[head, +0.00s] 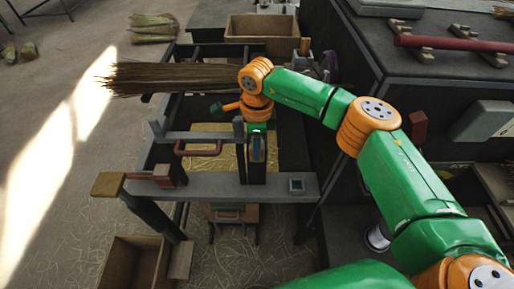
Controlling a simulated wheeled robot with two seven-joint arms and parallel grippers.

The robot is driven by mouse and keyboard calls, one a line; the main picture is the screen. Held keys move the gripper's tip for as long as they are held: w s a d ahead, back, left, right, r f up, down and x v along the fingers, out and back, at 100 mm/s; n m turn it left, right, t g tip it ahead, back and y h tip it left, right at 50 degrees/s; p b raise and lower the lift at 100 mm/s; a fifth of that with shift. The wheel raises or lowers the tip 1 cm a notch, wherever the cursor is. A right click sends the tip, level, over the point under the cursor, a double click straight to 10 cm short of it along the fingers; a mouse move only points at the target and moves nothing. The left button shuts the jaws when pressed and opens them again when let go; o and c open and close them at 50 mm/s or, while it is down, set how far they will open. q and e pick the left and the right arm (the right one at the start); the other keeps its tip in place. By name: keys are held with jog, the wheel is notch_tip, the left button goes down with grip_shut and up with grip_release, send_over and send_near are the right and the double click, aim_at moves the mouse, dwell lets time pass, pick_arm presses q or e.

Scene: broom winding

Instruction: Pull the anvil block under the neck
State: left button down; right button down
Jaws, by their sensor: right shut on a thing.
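The broom (170,79) lies level across the back of the dark frame, its bristles fanning to the left. Its neck end is on the right, partly hidden behind my right wrist. My right gripper (257,152) points down at the front rail of the frame. It is shut on a small dark block, which I take to be the anvil block (256,175); its jaws hide much of it. The block stands in front of and below the broom's neck, apart from it. My left gripper is not in view.
A grey front rail (225,187) runs below the block. A red handle (199,152) and a wood-capped end (108,184) lie to its left. A tan bin (262,27) is behind; a brown box (135,262) stands on the floor. A dark bench fills the right.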

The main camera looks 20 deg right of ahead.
jog(key=shift+s+f, duration=0.1)
jog(key=c, duration=0.7)
grip_release()
jog(key=shift+s, duration=0.1)
jog(key=shift+a, duration=0.1)
jog(key=shift+r, duration=0.45)
notch_tip(320, 180, up, 6)
jog(key=shift+s+r+b, duration=0.1)
jog(key=shift+r+b, duration=0.15)
jog(key=shift+b, duration=0.7)
